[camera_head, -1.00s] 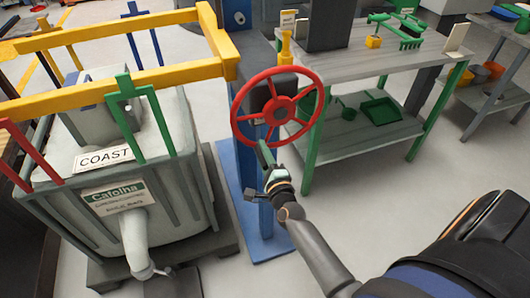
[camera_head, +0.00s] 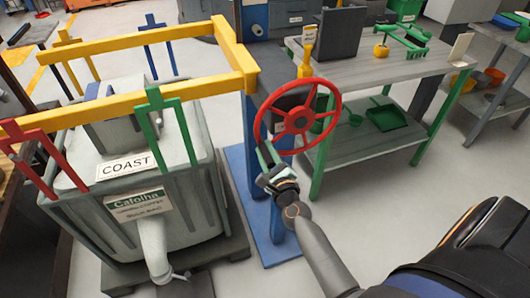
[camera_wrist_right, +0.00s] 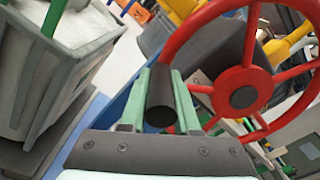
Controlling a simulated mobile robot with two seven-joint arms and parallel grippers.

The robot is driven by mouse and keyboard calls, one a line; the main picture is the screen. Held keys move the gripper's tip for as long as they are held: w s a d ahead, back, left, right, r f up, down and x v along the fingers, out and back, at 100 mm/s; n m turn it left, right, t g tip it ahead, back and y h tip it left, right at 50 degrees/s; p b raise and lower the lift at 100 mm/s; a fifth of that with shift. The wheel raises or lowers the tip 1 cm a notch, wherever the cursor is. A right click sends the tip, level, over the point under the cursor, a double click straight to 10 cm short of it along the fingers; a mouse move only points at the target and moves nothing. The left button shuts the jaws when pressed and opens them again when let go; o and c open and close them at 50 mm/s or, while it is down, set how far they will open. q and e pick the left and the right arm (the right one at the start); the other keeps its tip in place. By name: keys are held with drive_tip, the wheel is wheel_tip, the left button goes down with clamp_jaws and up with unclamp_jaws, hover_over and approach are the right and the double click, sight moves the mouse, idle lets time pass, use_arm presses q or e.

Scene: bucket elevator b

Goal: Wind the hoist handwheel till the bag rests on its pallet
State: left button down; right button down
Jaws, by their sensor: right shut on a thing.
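The red handwheel (camera_head: 262,122) stands on a blue column (camera_head: 243,200) in the middle of the head view. My right gripper (camera_head: 268,160) is shut on its dark handle, at the wheel's lower left. In the right wrist view the green fingers (camera_wrist_right: 160,100) lie on both sides of the dark handle (camera_wrist_right: 162,112). The large grey-white bag (camera_head: 180,205), labelled COAST, hangs by green, red and blue hooks from a yellow frame (camera_head: 120,100). Its dark pallet (camera_head: 232,250) is right below; I cannot tell whether they touch. My left gripper is not in view.
A grey workbench (camera_head: 385,65) with green legs stands right behind the wheel, holding a dark box (camera_head: 330,35) and green tools. A green dustpan (camera_head: 385,115) lies on its lower shelf. The floor (camera_head: 400,210) right of the column is clear.

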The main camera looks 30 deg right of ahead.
sight(272, 169)
drive_tip(key=shift+w+a+r, duration=0.15)
drive_tip(key=shift+a+r, duration=0.1)
drive_tip(key=shift+a, duration=0.1)
drive_tip(key=c, duration=0.7)
unclamp_jaws()
drive_tip(key=shift+o, duration=0.2)
drive_tip(key=shift+d, duration=0.1)
drive_tip(key=shift+s+f, duration=0.1)
drive_tip(key=shift+s, duration=0.35)
drive_tip(key=b+v, duration=0.1)
drive_tip(key=v, duration=1)
drive_tip(key=shift+s, duration=0.3)
drive_tip(key=shift+a, duration=0.2)
